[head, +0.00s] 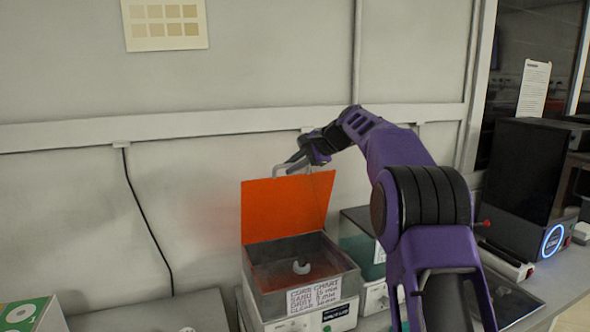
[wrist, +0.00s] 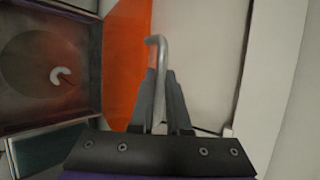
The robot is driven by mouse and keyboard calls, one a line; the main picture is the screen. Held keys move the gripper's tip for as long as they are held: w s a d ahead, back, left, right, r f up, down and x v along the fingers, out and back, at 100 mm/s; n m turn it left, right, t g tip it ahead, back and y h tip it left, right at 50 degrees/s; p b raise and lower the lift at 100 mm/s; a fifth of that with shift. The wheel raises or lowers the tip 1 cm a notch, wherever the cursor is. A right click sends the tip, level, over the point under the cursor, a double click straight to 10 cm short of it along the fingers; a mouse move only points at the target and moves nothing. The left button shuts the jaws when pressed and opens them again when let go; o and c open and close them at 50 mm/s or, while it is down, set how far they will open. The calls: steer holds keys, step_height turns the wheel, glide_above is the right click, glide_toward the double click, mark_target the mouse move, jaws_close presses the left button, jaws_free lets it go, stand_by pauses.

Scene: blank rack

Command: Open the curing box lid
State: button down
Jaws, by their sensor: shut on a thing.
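The curing box (head: 265,285) stands on the bench as a grey metal box with a paper label on its front. Its orange lid (head: 285,208) stands raised, nearly upright, at the back edge, so the inside is exposed. A small pale curved object (head: 301,267) lies on the box floor.
A second box with a green interior (head: 365,250) stands right of the curing box, partly behind my arm. A black machine (head: 525,185) with a blue-lit ring is further right. A green-and-white carton (head: 30,315) is at front left. The wall is close behind the lid.

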steer(key=shift+w+a, duration=0.15)
steer(key=shift+w, duration=0.25)
steer(key=shift+g, duration=0.3)
steer(key=c, duration=0.9)
jaws_free()
steer(key=shift+f, duration=0.1)
steer(key=shift+s+d+r, duration=0.25)
steer(key=shift+d+r, duration=0.05)
steer(key=shift+d, duration=0.05)
steer(key=v, duration=1.7)
steer(key=shift+a+r, duration=0.25)
steer(key=shift+a, duration=0.1)
steer(key=shift+a, duration=0.1)
